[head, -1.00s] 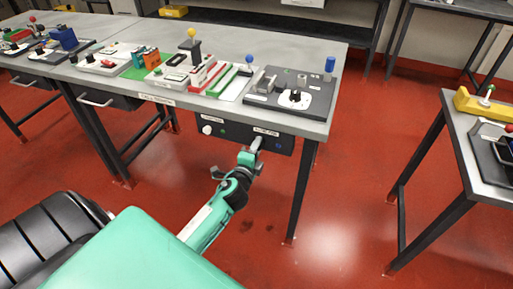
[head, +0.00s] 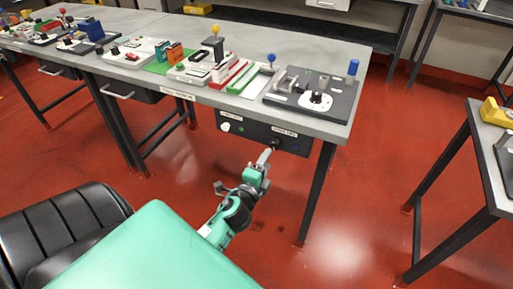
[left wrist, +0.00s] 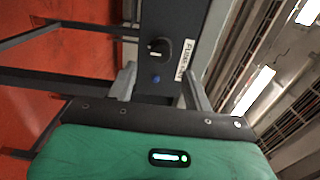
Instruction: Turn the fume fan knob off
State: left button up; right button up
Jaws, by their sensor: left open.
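The fume fan knob (left wrist: 158,47) is round and black with a pale pointer mark, on a dark panel (left wrist: 175,20) beside a white label reading "FUME FAN" (left wrist: 187,60). In the head view the knob (head: 275,146) shows dark on the panel under the table's front edge, just beyond my left fingertips. My left gripper (head: 264,158) is open and empty. In the left wrist view its two fingers (left wrist: 161,83) stand apart, with the knob ahead between their lines, not touched. My right gripper is not in view.
A white knob (head: 226,127) is on the same panel, to the left. The grey table (head: 345,120) above carries several fixtures, including a black plate with a white dial (head: 316,99). A table leg (head: 316,195) stands right of my arm. Another table (head: 480,140) is at right.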

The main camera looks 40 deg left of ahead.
pick_arm(q)
jog(key=v, duration=0.6)
jog(key=shift+s+b, duration=0.25)
jog(key=shift+b, duration=0.2)
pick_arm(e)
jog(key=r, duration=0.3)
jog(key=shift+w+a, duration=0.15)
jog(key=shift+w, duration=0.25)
pick_arm(q)
jog(key=shift+d, duration=0.1)
